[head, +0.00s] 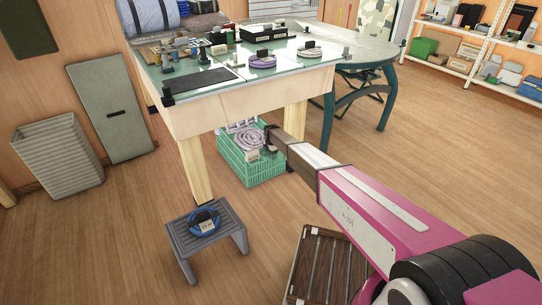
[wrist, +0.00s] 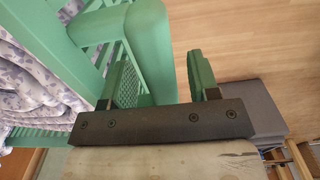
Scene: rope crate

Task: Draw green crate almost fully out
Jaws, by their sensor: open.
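The green crate (head: 262,172) stands on the floor under the workbench, between its legs, with its near part showing in front. It holds a coiled rope (head: 250,138) and patterned cloth. My gripper (head: 270,140) is at the crate's right side near its top edge. In the wrist view my gripper (wrist: 159,68) is open, with one finger on each side of a thick green part of the crate (wrist: 150,40). The right finger is apart from it with a gap; whether the left finger touches it I cannot tell. The crate's back is hidden by the bench.
The workbench (head: 190,106) overhangs the crate, its wooden leg (head: 196,172) to the left. A grey step stool (head: 188,240) with a blue coil (head: 204,222) stands front left. A slatted wooden crate (head: 322,265) lies below my arm. Floor between them is clear.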

